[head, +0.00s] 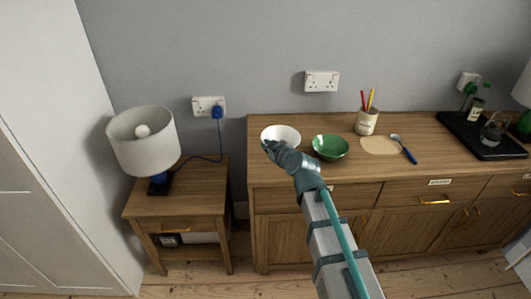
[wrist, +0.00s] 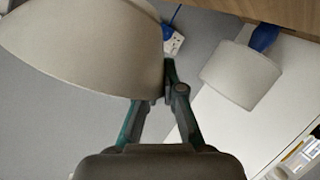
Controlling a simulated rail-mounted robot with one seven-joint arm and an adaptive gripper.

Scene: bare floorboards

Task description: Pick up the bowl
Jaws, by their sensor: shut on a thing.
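A white bowl (head: 283,133) shows at the left end of the wooden sideboard, upright or nearly so. My gripper (head: 268,145) is at its near left rim and hides part of its front. In the wrist view the bowl (wrist: 75,48) fills the upper left. My gripper (wrist: 164,84) is shut on its wall there, with one finger partly hidden behind the bowl. I cannot tell whether the bowl touches the sideboard top. A green bowl (head: 330,147) stands just to the right, apart from my gripper.
The sideboard (head: 440,128) also bears a pencil cup (head: 366,122), a blue spoon (head: 404,149) on a tan mat (head: 379,145), and a black tray (head: 479,138). A lamp (head: 143,140) stands on the nightstand (head: 190,200) to the left, beyond a gap.

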